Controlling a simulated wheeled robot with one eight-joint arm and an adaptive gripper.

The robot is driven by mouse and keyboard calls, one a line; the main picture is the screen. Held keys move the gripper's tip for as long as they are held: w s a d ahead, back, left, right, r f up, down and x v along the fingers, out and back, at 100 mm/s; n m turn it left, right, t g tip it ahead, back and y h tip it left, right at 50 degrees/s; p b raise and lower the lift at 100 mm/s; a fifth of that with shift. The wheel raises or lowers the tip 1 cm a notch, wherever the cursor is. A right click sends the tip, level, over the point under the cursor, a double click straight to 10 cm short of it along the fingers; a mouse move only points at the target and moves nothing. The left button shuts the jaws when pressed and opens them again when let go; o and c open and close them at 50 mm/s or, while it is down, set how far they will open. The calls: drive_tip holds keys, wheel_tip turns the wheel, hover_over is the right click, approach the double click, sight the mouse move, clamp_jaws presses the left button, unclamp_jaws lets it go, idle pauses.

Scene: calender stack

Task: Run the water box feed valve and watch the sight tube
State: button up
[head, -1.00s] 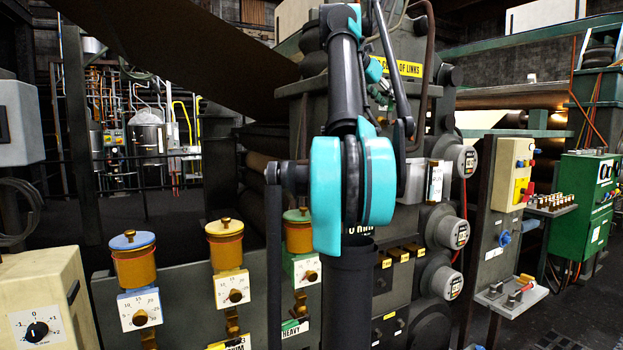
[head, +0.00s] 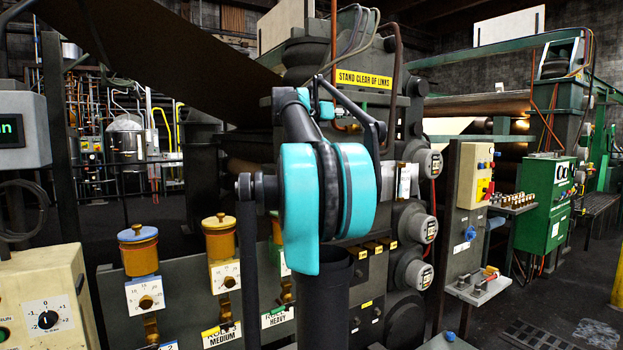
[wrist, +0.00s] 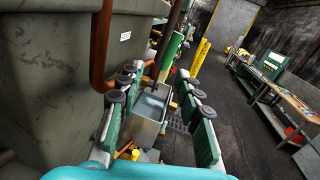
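My gripper (wrist: 155,72) shows in the wrist view as two green-and-white fingers with dark round joints. They stand apart, and I see nothing held between them. Between and beyond them is an open grey metal box (wrist: 140,127) with a pale bluish inside, perhaps the water box. A copper-brown pipe (wrist: 103,50) runs down and bends towards it. A small yellow knob (wrist: 135,154) shows low between the fingers; I cannot tell whether it is the feed valve. I cannot pick out the sight tube for sure. In the head view my teal arm joint hides the gripper.
A large grey tank-like body (wrist: 60,75) fills the wrist view's left. A workbench (wrist: 270,95) stands right, with open floor before it. In the head view, orange pots with dials (head: 138,250), a green cabinet (head: 547,200) and a grey panel (head: 470,215) stand around my arm.

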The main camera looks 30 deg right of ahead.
drive_tip(key=v, duration=1.4)
wheel_tip(320, 180, down, 19)
drive_tip(key=s+a+m+y, duration=0.1)
drive_tip(key=a+m+y, duration=0.1)
drive_tip(key=m+y, duration=0.2)
drive_tip(key=shift+m, duration=0.7)
drive_tip(key=shift+s+a, duration=0.1)
